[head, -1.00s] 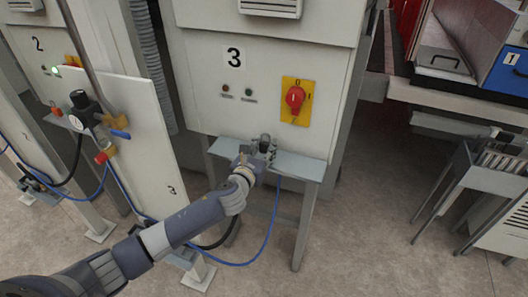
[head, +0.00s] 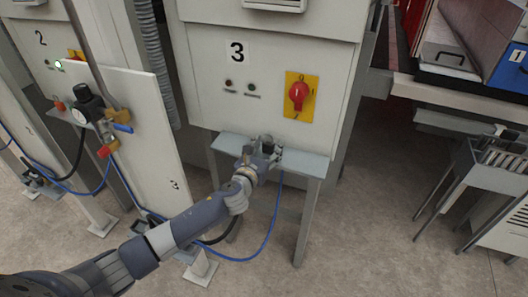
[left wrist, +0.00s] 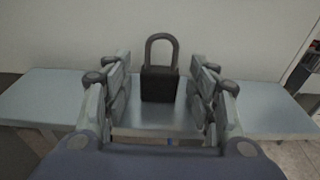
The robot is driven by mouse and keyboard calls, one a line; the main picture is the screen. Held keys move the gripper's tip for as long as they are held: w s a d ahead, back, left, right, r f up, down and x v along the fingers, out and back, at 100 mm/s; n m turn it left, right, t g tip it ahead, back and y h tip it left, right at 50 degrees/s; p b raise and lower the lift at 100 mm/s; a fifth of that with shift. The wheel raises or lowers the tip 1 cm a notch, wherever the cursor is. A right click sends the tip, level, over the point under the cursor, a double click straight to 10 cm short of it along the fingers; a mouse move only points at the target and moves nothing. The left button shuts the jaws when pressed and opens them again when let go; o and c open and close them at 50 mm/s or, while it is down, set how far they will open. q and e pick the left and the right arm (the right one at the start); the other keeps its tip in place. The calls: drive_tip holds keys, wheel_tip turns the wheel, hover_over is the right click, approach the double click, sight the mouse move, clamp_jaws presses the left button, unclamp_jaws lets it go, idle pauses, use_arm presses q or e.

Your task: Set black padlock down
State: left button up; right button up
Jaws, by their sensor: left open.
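The black padlock (left wrist: 159,84) stands upright on the grey shelf (left wrist: 265,108), its shackle pointing up, in the left wrist view. My left gripper (left wrist: 160,100) is open, with one finger on each side of the padlock and a visible gap on both sides. In the head view my left gripper (head: 264,150) is over the middle of the shelf below panel 3, and the padlock there is too small and covered to make out clearly. My right gripper is not in view.
Behind the shelf is the cabinet with a red rotary switch (head: 299,96) on a yellow plate. A blue hose (head: 272,215) hangs below the shelf. A regulator (head: 90,108) stands at left. The shelf is bare on both sides of the padlock.

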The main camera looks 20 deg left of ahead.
use_arm(q)
drive_tip(key=shift+s+a+r, duration=0.1)
drive_tip(key=shift+s, duration=0.45)
drive_tip(key=s+r+b, duration=0.1)
drive_tip(key=s+r, duration=0.1)
drive_tip(key=s, duration=0.8)
drive_tip(key=shift+s+a, duration=0.15)
drive_tip(key=shift+s, duration=0.25)
drive_tip(key=shift+f, duration=0.1)
